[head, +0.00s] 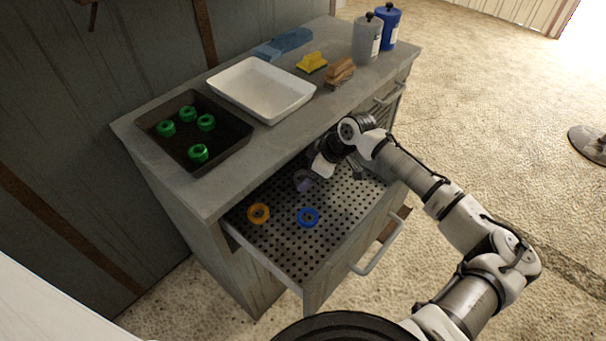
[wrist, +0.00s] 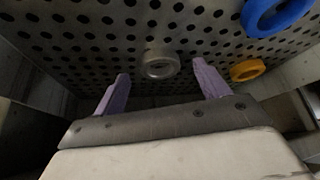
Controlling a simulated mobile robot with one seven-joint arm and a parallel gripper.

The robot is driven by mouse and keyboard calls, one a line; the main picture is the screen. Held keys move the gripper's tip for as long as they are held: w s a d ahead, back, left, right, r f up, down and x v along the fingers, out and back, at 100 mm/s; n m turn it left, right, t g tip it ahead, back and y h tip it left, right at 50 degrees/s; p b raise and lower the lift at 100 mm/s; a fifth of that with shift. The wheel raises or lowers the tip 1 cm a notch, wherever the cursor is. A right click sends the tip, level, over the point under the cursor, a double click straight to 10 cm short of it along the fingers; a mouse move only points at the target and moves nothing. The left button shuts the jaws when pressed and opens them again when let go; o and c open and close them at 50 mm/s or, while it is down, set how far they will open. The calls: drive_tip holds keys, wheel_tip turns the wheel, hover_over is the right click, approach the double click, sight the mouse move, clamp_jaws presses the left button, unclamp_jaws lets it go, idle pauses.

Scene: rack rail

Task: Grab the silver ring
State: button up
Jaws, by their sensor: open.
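The silver ring (wrist: 161,65) lies on the perforated floor of the open drawer (head: 290,256). In the wrist view it sits ahead of my gripper (wrist: 160,82), between the lines of its two purple fingers and apart from both. My gripper is open and empty. In the head view my gripper (head: 304,182) is low over the back part of the drawer, and the silver ring is hard to make out there.
The countertop edge overhangs the drawer's back. On the counter stand a dark tray (head: 228,158) with several green rings, a white tray (head: 262,112), a yellow object (head: 311,63), a brown brush (head: 340,72) and two canisters. The drawer front has a handle (head: 380,247).

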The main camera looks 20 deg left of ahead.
drive_tip(key=shift+a+f, duration=0.3)
drive_tip(key=shift+f, duration=0.25)
drive_tip(key=c, duration=1.1)
drive_tip(key=shift+o, duration=0.2)
